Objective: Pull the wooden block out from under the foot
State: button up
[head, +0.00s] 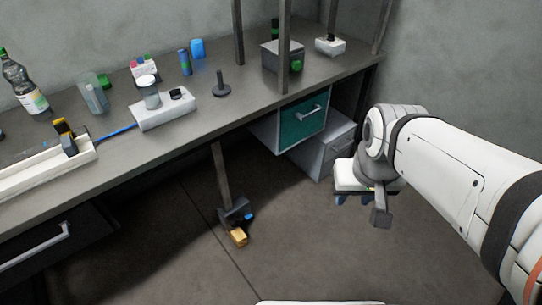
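The wooden block (240,237), small and yellow-orange, lies on the floor at the front of the dark foot (234,212). The foot is at the lower end of a bench leg (221,176). The block's near end shows; I cannot tell how much of it is under the foot. My gripper (355,199) hangs to the right of the block, well apart from it, below my white arm. Its fingers are small and partly hidden, so I cannot tell whether they are open. I see nothing held in it.
A small blue thing (249,216) is beside the foot. The grey bench top (209,105) overhangs the leg and carries bottles, boxes and a white device (164,110). A teal drawer (302,119) and a grey cabinet (329,150) stand behind. The floor (292,235) between block and gripper is clear.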

aim_at(239, 238)
jog(key=z, duration=1.95)
jog(key=k, duration=1.2)
jog(key=u, duration=2.05)
jog(key=i, duration=0.7)
jog(key=z, duration=0.05)
